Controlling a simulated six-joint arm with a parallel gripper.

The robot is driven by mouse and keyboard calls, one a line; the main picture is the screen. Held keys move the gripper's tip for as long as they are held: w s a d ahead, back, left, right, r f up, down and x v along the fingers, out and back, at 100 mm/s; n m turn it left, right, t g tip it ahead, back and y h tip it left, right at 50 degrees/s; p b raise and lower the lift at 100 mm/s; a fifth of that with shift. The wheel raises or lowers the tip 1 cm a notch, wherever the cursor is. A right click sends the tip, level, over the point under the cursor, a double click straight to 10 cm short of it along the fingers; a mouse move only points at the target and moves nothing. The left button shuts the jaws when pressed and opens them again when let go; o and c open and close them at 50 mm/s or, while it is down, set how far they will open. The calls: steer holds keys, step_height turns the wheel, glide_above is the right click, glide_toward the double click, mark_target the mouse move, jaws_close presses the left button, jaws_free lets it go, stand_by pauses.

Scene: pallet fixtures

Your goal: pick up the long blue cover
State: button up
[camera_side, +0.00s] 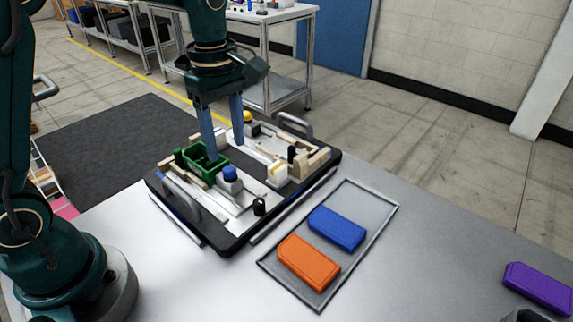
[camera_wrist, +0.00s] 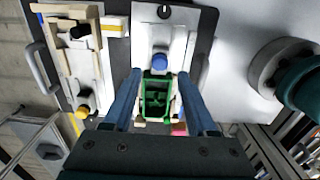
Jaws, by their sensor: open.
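The long blue cover (camera_side: 337,228) lies flat in a shallow grey tray (camera_side: 358,258) on the table, beside an orange cover (camera_side: 308,262). The blue cover does not show in the wrist view. My gripper (camera_side: 225,148) is open and points down over the pallet fixture, to the left of and behind the tray, well apart from the blue cover. In the wrist view my gripper (camera_wrist: 157,75) has its two blue fingers on either side of a green open box (camera_wrist: 156,100). Nothing is seen held; I cannot tell whether the fingers touch the box.
The black pallet (camera_side: 222,244) carries the green box (camera_side: 205,163), a blue-capped block (camera_side: 229,172), several pale blocks and raised handles (camera_side: 296,125). A purple cover (camera_side: 538,288) lies at the far right. The table between tray and purple cover is clear.

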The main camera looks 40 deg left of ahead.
steer(key=o, duration=0.7)
steer(key=shift+w+d, duration=0.15)
steer(key=shift+w, duration=0.1)
steer(key=w+d+t+h, duration=0.1)
steer(key=w+d+h, duration=0.1)
steer(key=w+d, duration=0.2)
steer(key=h, duration=0.3)
glide_toward(335, 225)
steer(key=shift+w+d+f+n, duration=0.25)
steer(key=shift+w+f+n, duration=0.05)
steer(key=shift+w+f, duration=0.5)
steer(key=shift+g+y, duration=0.3)
steer(key=shift+g, duration=0.2)
steer(key=x, duration=0.3)
steer(key=s+x, duration=0.1)
steer(key=x, duration=0.1)
steer(key=shift+d, duration=0.3)
steer(key=shift+w+d+f, duration=0.1)
steer(key=shift+d+f, duration=0.15)
steer(key=shift+f, duration=0.35)
